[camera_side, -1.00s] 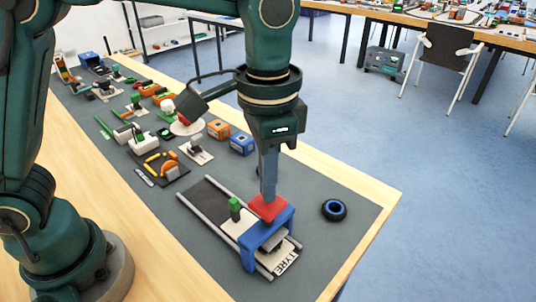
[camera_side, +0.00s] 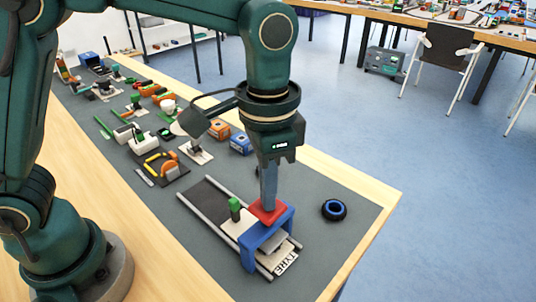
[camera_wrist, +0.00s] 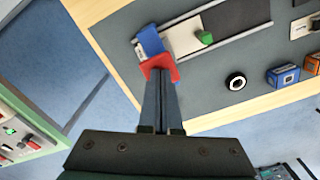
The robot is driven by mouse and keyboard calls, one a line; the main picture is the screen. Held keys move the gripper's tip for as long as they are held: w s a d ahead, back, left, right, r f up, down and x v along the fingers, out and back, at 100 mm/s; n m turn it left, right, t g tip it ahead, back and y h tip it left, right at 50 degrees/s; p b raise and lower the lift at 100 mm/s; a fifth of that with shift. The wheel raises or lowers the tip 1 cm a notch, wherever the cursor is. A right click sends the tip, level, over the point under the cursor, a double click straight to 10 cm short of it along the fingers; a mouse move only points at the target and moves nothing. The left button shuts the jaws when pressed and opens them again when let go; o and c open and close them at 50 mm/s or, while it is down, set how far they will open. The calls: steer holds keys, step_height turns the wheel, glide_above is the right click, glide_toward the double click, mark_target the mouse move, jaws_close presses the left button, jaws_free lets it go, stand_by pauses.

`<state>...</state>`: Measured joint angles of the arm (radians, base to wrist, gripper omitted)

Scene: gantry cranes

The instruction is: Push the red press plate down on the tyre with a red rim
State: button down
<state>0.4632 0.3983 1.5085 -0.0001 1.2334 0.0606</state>
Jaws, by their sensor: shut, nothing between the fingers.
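The red press plate (camera_side: 277,212) is at the top of a blue gantry (camera_side: 249,257) that straddles a railed track. The plate also shows in the wrist view (camera_wrist: 172,64). My gripper (camera_side: 267,207) is shut and empty, pointing down, with its fingertips at the plate's top. They appear to touch it; in the wrist view the fingertips (camera_wrist: 161,72) overlap the plate. I cannot see a tyre with a red rim; the space under the plate is mostly hidden by the gantry. A loose black tyre with a blue rim (camera_side: 334,210) lies on the mat to the right.
A white plate lettered TYRE (camera_side: 286,262) lies at the track's near end. A green block (camera_side: 234,209) stands on the track behind the gantry. Orange and blue boxes (camera_side: 241,144) and several small models stand farther back. The mat around the loose tyre is clear.

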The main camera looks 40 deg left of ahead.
steer(key=shift+f, duration=0.35)
step_height(320, 180, up, 8)
stand_by(1.1)
steer(key=shift+r, duration=0.1)
steer(key=s+a+r+n+t, duration=0.3)
steer(key=s+a+r, duration=0.15)
steer(key=a, duration=0.35)
steer(key=s+a+f+n+t, duration=0.2)
steer(key=s+a+f+n, duration=0.1)
steer(key=f, duration=0.5)
steer(key=shift+s+a+t, duration=0.3)
steer(key=shift+s+a, duration=0.55)
steer(key=shift+a, duration=0.15)
